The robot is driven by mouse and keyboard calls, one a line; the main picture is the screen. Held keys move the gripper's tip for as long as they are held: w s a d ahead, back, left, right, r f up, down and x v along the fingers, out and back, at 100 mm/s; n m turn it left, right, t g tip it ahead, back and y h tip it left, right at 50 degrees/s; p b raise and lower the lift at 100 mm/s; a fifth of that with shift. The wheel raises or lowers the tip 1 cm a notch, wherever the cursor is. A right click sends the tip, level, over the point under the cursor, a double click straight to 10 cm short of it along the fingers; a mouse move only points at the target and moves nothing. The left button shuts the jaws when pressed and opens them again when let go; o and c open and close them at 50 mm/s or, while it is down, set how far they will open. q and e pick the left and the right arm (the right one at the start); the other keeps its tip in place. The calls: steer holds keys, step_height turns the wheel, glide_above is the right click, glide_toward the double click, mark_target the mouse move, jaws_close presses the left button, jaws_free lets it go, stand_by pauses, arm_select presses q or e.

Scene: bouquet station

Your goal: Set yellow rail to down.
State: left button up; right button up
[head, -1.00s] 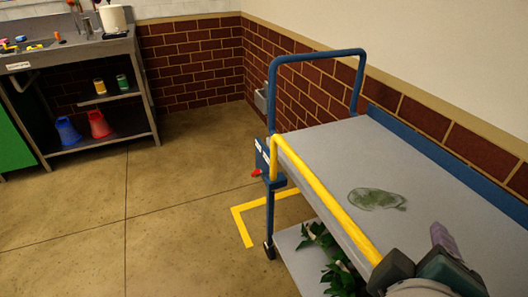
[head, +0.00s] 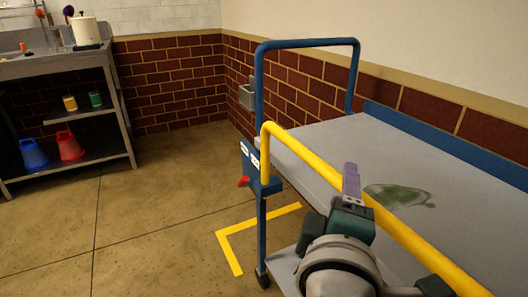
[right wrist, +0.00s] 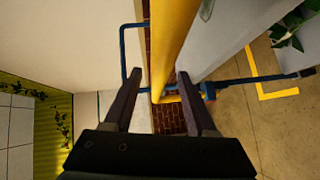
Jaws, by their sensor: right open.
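The yellow rail (head: 310,157) runs along the near long side of the grey-topped cart (head: 335,135). It stands above the top's edge, bent down to a post at the far corner. A blue box (head: 252,168) with white labels and a red lever (head: 243,181) sits below that bend. My right gripper (head: 351,170) is open and empty on the near side of the rail. In the right wrist view, the rail (right wrist: 174,40) lies in line with the gap between the open fingers (right wrist: 155,82); I cannot tell whether they touch it. My left gripper is out of view.
A clear green-tinted wrapper (head: 395,195) lies on the cart top. The cart's blue push handle (head: 308,44) rises at the far end. Yellow floor tape (head: 230,252) marks a corner beside the cart. A workbench (head: 75,65) stands at the left; floor between is clear.

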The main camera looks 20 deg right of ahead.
steer(key=shift+x, duration=1.25)
jaws_close()
stand_by(0.5)
